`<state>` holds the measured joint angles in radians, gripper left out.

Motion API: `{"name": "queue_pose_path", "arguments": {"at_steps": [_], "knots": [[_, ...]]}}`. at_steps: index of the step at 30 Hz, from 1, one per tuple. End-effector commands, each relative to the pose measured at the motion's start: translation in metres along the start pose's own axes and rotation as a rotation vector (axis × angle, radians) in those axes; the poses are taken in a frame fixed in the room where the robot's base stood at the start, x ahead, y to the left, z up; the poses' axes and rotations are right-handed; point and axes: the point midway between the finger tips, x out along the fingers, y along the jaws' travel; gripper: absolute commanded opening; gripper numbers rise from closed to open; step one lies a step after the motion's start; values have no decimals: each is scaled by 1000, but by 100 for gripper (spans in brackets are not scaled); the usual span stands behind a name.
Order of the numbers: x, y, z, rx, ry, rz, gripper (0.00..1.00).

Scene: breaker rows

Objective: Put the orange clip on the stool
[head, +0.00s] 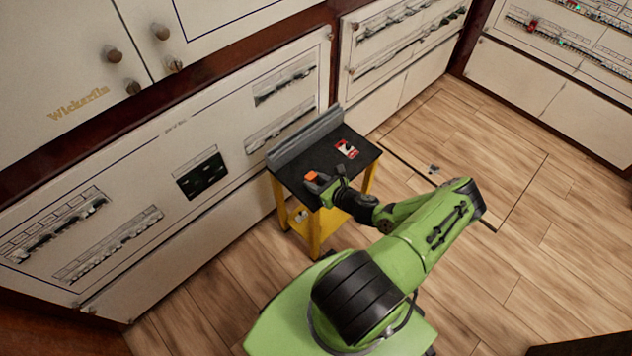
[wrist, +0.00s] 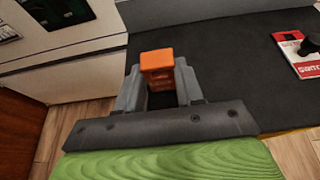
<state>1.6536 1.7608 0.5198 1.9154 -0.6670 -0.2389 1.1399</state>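The orange clip (head: 312,176) is between my gripper's fingers, over the near left part of the stool's black top. In the wrist view the orange clip (wrist: 157,62) sits at the fingertips, with a grey finger against each side. My gripper (head: 318,182) is shut on it; in the wrist view the gripper (wrist: 158,80) hides the clip's lower part. The stool (head: 312,158) has yellow legs and a black top, which also shows in the wrist view (wrist: 235,60). I cannot tell whether the clip touches the top.
A red and white card (head: 347,149) lies on the stool's right part, with a dark object on it in the wrist view. A grey raised rail (head: 305,138) runs along the stool's back edge. Cream breaker cabinets (head: 150,210) stand behind. Wooden floor (head: 520,220) is open at right.

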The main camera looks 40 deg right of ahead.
Motion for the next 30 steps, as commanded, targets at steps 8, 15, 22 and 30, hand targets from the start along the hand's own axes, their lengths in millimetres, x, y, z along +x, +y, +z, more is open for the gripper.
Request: {"name": "queue_pose_path", "arguments": {"at_steps": [8, 15, 22, 30], "knots": [[0, 0, 0, 0, 1, 0, 61], [-8, -1, 4, 1, 2, -2, 61], [-68, -1, 6, 2, 3, -5, 61], [-118, -1, 4, 1, 1, -2, 61]]}}
